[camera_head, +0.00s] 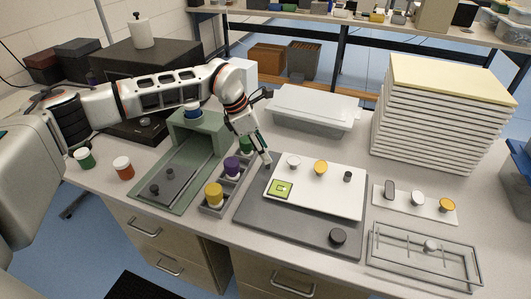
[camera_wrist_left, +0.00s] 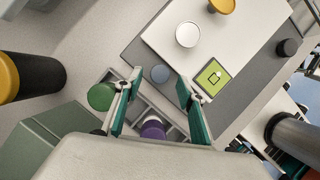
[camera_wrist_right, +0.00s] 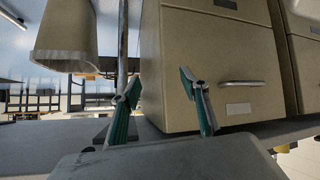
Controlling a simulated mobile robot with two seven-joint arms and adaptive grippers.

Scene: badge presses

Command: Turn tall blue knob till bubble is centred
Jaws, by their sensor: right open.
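A round blue-grey knob (camera_wrist_left: 160,74) stands at the corner of the dark grey base plate (camera_head: 290,230), beside the white plate (camera_head: 325,195). A yellow-green square level (camera_head: 281,189) sits on the white plate; in the left wrist view (camera_wrist_left: 211,77) it has a black square outline, with a small pale spot near the outline's upper right. My left gripper (camera_head: 264,157) is open, pointing down; in its wrist view the knob shows between the spread fingertips. I cannot tell whether they touch it. In the head view the knob is mostly hidden by the fingers. My right gripper (camera_wrist_right: 160,84) is open and empty before the drawers.
White (camera_head: 293,162), yellow (camera_head: 320,167) and black (camera_head: 347,177) knobs stand on the white plate. A grey tray (camera_head: 212,210) with yellow and purple knobs is close left of the base. A green press (camera_head: 200,132) stands behind; a white lidded box (camera_head: 312,108) is at the back.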

